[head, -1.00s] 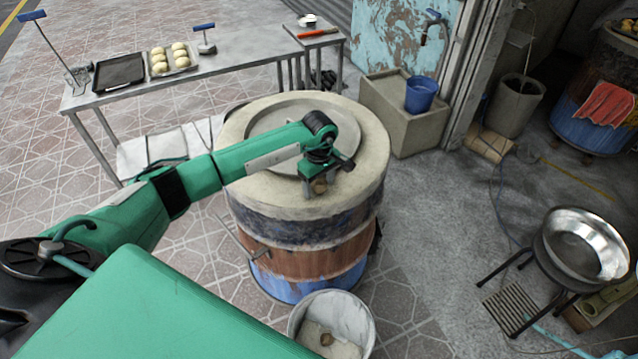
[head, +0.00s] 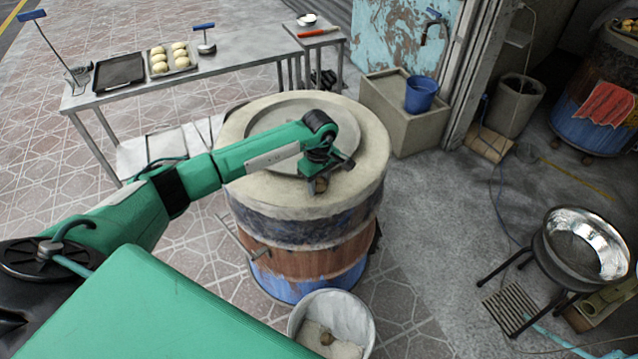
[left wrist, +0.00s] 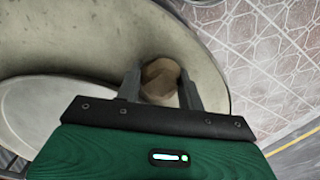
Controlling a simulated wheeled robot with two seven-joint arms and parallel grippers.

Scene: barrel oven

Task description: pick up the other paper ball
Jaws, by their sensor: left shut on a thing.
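My left gripper (head: 319,184) is over the front rim of the barrel oven (head: 300,235). It is shut on a brown crumpled paper ball (left wrist: 160,80), which sits between the two fingers in the left wrist view. In the head view the ball (head: 321,185) shows small at the oven's pale rim; I cannot tell whether it touches the rim. My right gripper is not in view.
A metal table (head: 215,72) with a dark tray (head: 118,72) and a tray of buns (head: 172,60) stands behind. A stone block with a blue bucket (head: 420,95) is back right. A steel bowl on a stand (head: 584,245) is at right. Paved floor lies between.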

